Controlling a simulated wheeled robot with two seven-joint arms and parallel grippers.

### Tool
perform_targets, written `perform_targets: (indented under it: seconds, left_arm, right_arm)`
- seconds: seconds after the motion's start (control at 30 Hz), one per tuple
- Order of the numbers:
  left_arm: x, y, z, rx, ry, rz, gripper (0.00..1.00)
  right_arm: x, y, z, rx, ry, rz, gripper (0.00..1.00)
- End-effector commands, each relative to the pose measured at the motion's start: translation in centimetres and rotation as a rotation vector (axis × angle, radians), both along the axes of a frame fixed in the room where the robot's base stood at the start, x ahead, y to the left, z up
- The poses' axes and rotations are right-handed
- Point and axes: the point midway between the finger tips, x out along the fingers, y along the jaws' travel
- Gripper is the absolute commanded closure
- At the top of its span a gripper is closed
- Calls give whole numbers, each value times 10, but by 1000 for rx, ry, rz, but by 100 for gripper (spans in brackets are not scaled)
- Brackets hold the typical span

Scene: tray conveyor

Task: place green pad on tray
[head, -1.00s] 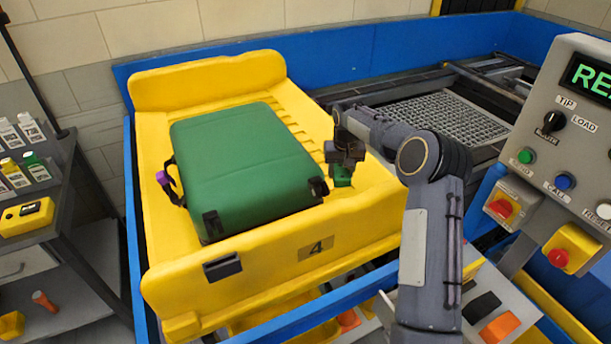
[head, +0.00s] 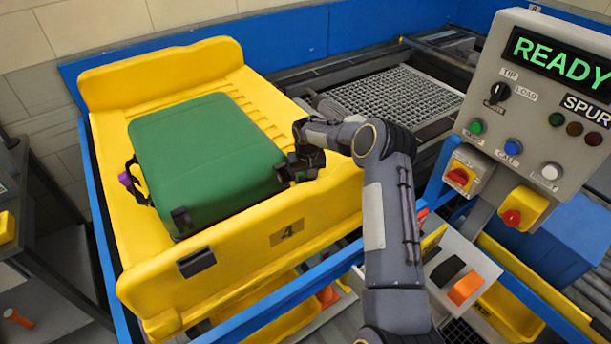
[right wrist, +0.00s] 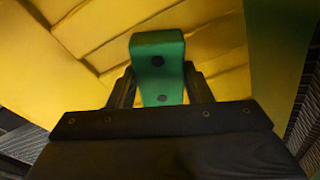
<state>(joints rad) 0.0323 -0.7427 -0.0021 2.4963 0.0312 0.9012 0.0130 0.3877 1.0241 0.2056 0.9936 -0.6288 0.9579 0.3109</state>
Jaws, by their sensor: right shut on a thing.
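The green pad (right wrist: 158,68) is a small green block with two dark dots. In the right wrist view it stands between the fingers of my right gripper (right wrist: 158,88), which is shut on it. In the head view my right gripper (head: 308,163) is over the right side of the yellow tray (head: 240,245), close to the near right corner of the green suitcase; the pad is hidden there. Whether the pad touches the tray or suitcase I cannot tell. My left gripper is not in view.
The large green suitcase (head: 205,155) lies on the tray, its side also showing at the right of the wrist view (right wrist: 278,55). A control panel (head: 530,110) reading READY stands at the right. A metal grating (head: 395,100) lies behind my arm.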

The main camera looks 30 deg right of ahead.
Motion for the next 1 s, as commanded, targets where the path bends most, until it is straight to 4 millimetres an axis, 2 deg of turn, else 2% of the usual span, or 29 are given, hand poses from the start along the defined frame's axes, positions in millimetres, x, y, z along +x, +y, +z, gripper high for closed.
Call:
perform_targets:
  seconds: [0.07, 0.1, 0.23, 0.5, 0.6, 0.67, 1.0]
  left_arm:
    - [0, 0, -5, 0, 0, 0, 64]
    - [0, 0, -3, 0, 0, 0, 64]
    - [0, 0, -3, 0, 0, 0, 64]
    - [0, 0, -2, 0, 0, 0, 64]
    - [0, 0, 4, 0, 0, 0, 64]
    - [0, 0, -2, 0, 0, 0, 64]
    - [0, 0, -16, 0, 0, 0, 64]
  right_arm:
    - [0, 0, -4, -1, 0, 0, 79]
    - [0, 0, -2, 0, 0, 0, 50]
    - [0, 0, -2, 0, 0, 0, 33]
    - [0, 0, -1, 0, 0, 0, 33]
    - [0, 0, 5, 0, 0, 0, 33]
    - [0, 0, 9, -1, -3, 0, 33]
    - [-10, 4, 79, -2, -5, 0, 33]
